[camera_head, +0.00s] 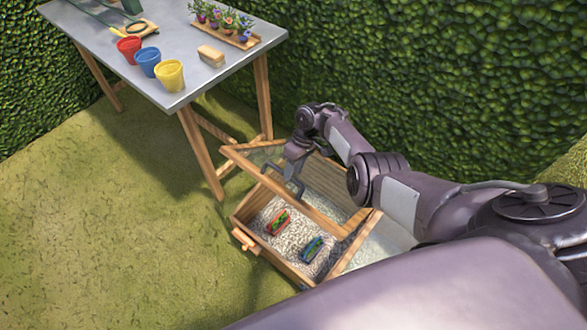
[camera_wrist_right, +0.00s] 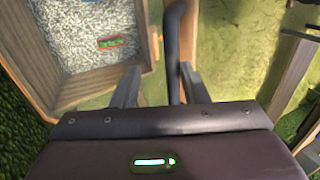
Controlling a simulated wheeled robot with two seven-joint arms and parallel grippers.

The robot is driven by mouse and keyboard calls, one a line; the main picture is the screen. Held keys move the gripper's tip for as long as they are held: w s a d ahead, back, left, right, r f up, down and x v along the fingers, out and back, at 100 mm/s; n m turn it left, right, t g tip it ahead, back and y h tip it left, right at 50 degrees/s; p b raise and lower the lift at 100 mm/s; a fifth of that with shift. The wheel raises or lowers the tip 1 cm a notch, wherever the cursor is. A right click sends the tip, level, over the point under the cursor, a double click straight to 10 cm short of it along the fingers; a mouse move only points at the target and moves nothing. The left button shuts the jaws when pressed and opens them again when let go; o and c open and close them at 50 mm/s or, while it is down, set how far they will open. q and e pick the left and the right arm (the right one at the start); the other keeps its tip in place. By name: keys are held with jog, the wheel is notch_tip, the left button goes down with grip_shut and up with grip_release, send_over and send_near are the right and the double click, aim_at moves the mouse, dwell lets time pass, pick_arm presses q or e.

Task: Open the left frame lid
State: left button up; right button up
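The wooden frame (camera_head: 262,244) is a box with pale gravel inside. Its left lid (camera_head: 318,220), a wood-edged clear panel, stands raised and tilted, with gravel showing below its front edge. A dark bar handle (camera_head: 298,187) is on that edge; it also shows in the right wrist view (camera_wrist_right: 174,45). My right gripper (camera_head: 292,168) is at the handle. In the wrist view its two fingers (camera_wrist_right: 158,82) are apart, with the handle between them, close to the right finger; I cannot tell whether they touch. My left gripper is out of view.
A red tray (camera_head: 278,222) and a blue tray (camera_head: 312,248) lie on the gravel. Another clear panel (camera_head: 378,247) is to the right, partly behind my arm. A metal-topped table (camera_head: 215,65) with pots and flowers stands behind. Hedges close off the back; grass at left is clear.

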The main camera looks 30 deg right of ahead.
jog(key=shift+s, duration=0.1)
dwell(0.5)
jog(key=shift+d, duration=0.1)
jog(key=p+v, duration=0.2)
jog(key=v, duration=0.5)
jog(key=shift+r+p, duration=0.3)
jog(key=shift+p, duration=0.05)
